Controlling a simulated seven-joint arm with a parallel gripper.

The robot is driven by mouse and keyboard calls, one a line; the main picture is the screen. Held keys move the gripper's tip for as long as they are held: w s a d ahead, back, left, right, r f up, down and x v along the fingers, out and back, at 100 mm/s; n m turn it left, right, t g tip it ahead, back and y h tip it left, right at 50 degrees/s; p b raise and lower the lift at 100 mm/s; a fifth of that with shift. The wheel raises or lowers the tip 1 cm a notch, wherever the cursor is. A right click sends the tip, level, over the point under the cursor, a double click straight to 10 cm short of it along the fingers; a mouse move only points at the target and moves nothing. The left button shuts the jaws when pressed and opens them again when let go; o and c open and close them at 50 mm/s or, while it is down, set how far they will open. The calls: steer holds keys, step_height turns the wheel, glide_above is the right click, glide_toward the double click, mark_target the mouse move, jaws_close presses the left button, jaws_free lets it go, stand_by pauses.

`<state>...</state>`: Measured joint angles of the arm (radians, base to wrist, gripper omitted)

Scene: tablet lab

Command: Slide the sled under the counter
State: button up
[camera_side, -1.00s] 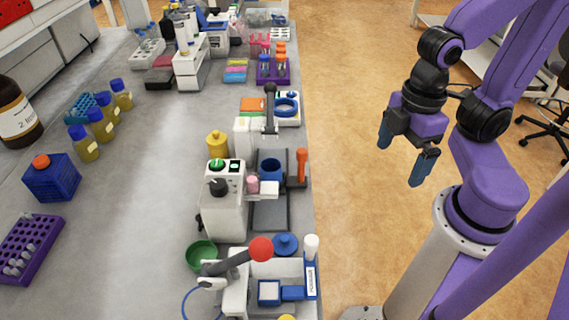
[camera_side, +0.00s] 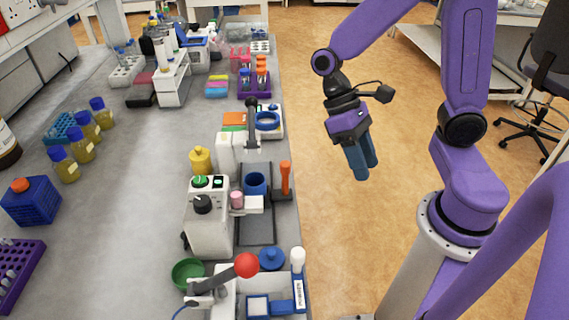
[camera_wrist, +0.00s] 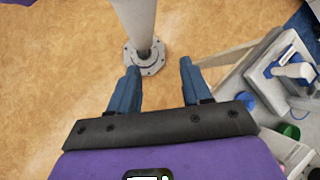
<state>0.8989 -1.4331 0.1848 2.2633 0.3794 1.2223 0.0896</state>
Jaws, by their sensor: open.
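What looks like the sled is a dark slide with a blue cup (camera_side: 256,183) and an upright orange handle (camera_side: 285,178). It sits toward the far end of a dark track (camera_side: 257,229) near the bench's right edge. The counter appears to be the pale box (camera_side: 208,228) with a green-topped knob and small display; its white arm (camera_side: 247,204) with a pink cylinder reaches over the track, nearer the camera than the cup. My gripper (camera_side: 366,170) is open and empty, over the floor right of the bench, apart from the handle. Its spread fingers show in the wrist view (camera_wrist: 158,85).
A station with a red-ball lever (camera_side: 246,265) and white-topped handle (camera_side: 298,262) stands at the front. A station with a blue ring (camera_side: 267,121) stands behind. A yellow bottle (camera_side: 201,160) is left of the track.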

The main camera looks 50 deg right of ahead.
steer(key=w+f+m+g+y, duration=0.1)
steer(key=w+m+g+y, duration=0.2)
steer(key=w+m+y, duration=0.25)
steer(key=m+t+y, duration=0.7)
steer(key=m+y, duration=0.4)
steer(key=m, duration=0.2)
glide_toward(288, 161)
steer(key=a, duration=0.3)
steer(key=s+a, duration=0.1)
steer(key=a, duration=0.6)
steer(key=shift+s+a+f, duration=0.35)
steer(key=shift+s+a, duration=0.05)
